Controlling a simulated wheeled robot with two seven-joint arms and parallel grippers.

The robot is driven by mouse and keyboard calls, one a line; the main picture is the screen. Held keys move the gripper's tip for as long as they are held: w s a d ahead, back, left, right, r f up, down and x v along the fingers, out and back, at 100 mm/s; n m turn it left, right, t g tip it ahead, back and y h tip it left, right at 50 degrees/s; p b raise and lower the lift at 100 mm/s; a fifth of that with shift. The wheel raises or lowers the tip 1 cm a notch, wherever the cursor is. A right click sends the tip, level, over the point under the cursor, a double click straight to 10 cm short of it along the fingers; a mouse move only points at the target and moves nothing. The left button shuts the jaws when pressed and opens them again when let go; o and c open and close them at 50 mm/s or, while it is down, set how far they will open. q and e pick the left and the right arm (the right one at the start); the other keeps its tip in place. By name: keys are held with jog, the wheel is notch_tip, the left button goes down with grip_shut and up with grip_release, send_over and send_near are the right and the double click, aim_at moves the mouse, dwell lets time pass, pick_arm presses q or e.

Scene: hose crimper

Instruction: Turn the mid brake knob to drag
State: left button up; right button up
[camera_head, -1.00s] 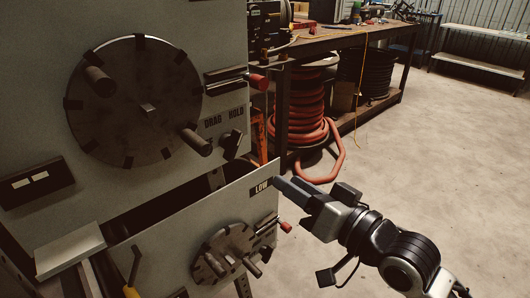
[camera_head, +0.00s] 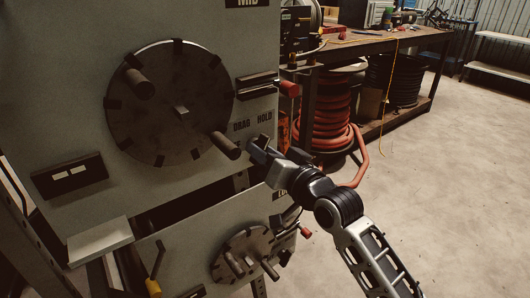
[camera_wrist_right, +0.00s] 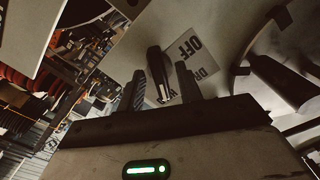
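The mid panel (camera_head: 60,60) carries a large disc (camera_head: 165,135) with a hub and two dark pegs. The DRAG and HOLD lettering (camera_head: 252,121) is right of it. My right gripper (camera_head: 259,150) is at the panel just below that lettering and mostly covers the mid brake knob there. In the right wrist view the dark knob (camera_wrist_right: 154,66) stands between the two fingers (camera_wrist_right: 162,86). The fingers are open, with gaps visible beside the knob. A white label reading OFF (camera_wrist_right: 190,45) is behind it. My left gripper is not in view.
A peg (camera_head: 224,145) of the disc juts out close left of my right gripper. A red-tipped handle (camera_head: 289,89) is above. The low panel (camera_head: 185,250) with its smaller disc (camera_head: 243,254) is below. A workbench with red hose (camera_head: 326,120) stands behind; floor at right is clear.

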jog(key=shift+c, duration=0.2)
grip_shut()
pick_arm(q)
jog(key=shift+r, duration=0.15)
pick_arm(e)
jog(key=shift+n, duration=0.4)
pick_arm(q)
jog(key=p, duration=0.2)
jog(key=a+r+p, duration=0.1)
jog(key=p, duration=0.2)
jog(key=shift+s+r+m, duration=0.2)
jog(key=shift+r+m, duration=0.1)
pick_arm(e)
jog(key=n, duration=1.1)
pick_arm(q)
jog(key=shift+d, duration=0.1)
